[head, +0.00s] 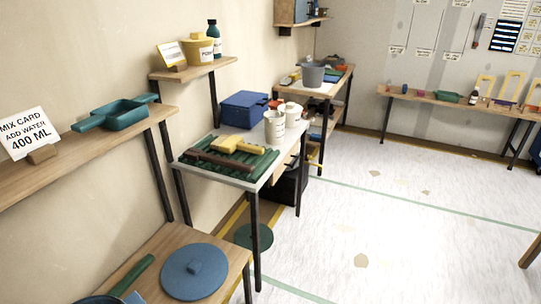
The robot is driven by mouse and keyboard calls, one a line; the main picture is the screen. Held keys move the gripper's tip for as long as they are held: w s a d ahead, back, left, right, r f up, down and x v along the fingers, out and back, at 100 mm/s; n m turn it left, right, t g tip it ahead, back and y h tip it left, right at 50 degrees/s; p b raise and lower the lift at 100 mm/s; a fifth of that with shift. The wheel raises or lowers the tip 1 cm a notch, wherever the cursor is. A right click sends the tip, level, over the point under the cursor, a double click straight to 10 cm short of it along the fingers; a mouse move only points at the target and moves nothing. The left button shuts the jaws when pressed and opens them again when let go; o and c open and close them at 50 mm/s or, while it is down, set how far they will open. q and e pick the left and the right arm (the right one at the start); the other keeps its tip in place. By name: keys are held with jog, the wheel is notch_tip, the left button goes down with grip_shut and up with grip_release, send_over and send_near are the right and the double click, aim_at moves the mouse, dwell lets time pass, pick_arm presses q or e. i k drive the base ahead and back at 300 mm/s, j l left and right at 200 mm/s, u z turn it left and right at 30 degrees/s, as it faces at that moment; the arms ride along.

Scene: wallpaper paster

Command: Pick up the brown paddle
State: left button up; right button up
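A long brown piece that looks like the brown paddle (215,161) lies on a ribbed green mat (206,172) on the white-topped table (247,185). A yellow tool (236,145) lies just behind it on the same mat. Dark green pieces lie around the yellow tool, and their exact shapes are hard to tell. Neither of my grippers shows in the head view.
A blue box (244,109) and white tubs (275,127) stand behind the mat. Nearer, a low wooden table (150,264) holds a round blue lid (194,270). A wall shelf (88,147) holds a teal tray (125,115).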

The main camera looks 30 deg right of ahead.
aim_at(193, 154)
jog(key=z, duration=0.5)
jog(key=j+u, duration=0.1)
jog(key=u, duration=1.15)
jog(key=z, duration=1.3)
jog(key=u, duration=0.25)
jog(key=i+l+u, duration=0.25)
jog(key=l+u, duration=0.25)
jog(key=l, duration=0.15)
jog(key=i+l+u, duration=0.25)
jog(key=l, duration=0.15)
jog(key=k+j, duration=0.05)
